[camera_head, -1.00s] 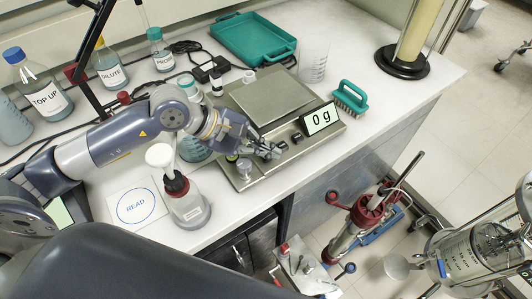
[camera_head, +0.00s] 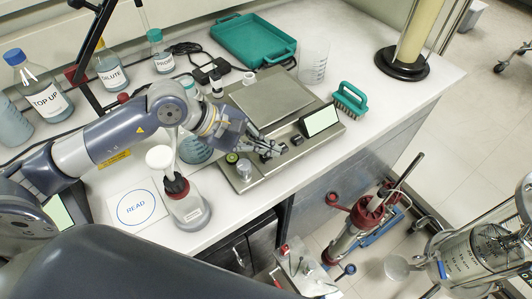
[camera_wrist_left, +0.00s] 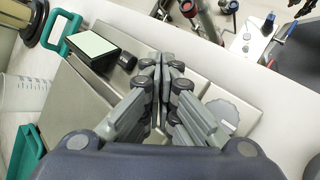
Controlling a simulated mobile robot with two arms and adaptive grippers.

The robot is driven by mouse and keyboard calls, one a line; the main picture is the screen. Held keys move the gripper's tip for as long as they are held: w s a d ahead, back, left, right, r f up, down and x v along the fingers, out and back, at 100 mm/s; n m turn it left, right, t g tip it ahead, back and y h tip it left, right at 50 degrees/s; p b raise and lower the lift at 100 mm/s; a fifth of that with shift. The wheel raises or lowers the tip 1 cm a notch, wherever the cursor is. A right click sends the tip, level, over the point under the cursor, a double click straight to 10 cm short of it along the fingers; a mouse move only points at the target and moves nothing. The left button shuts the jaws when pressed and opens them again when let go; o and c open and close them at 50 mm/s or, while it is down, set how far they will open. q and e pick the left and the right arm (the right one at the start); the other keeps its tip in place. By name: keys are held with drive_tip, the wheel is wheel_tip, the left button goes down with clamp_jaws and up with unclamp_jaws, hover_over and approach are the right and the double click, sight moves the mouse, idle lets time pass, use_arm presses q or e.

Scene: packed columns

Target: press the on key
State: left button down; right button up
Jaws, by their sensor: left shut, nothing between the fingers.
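A steel balance (camera_head: 241,181) with a flat weighing plate (camera_head: 270,97) stands on the bench. Its tilted display (camera_head: 321,120) is lit pale and blank; it also shows in the left wrist view (camera_wrist_left: 92,48). No key label is legible.
A green brush (camera_head: 350,99), a clear beaker (camera_head: 313,65) and a teal tray (camera_head: 246,40) surround the balance. The bench edge is near in front.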

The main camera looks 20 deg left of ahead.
sight(266, 159)
use_arm(q)
drive_tip(key=shift+r, duration=0.15)
drive_tip(key=shift+r+p, duration=1.05)
drive_tip(key=shift+r, duration=1.35)
drive_tip(key=shift+r, duration=0.1)
